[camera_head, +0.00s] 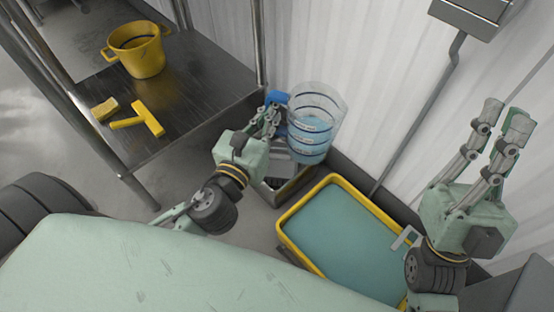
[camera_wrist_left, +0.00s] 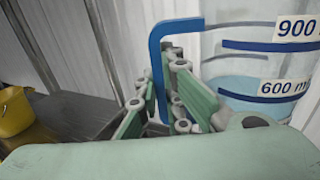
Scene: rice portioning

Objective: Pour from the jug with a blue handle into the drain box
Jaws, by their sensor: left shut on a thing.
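A clear jug (camera_head: 318,122) with blue marks and a blue handle (camera_head: 277,98) holds pale blue liquid. It looks near upright. My left gripper (camera_head: 270,112) is shut on the blue handle and holds the jug above the floor. In the left wrist view the handle (camera_wrist_left: 156,70) stands between the fingers, and the liquid lies near the 600 ml mark on the jug (camera_wrist_left: 255,65). A grey metal box (camera_head: 268,192), apparently the drain box, stands below the jug by the wall, partly hidden by the jug and gripper. My right gripper (camera_head: 505,116) is open and empty at the right.
A yellow-rimmed basin (camera_head: 284,222) of teal liquid lies right of the metal box, with a grey bracket (camera_head: 404,238) on its edge. A metal shelf (camera_head: 190,90) at left bears a yellow pot (camera_head: 142,55), a sponge (camera_head: 104,109) and a yellow scraper (camera_head: 150,119). A pipe runs down the wall.

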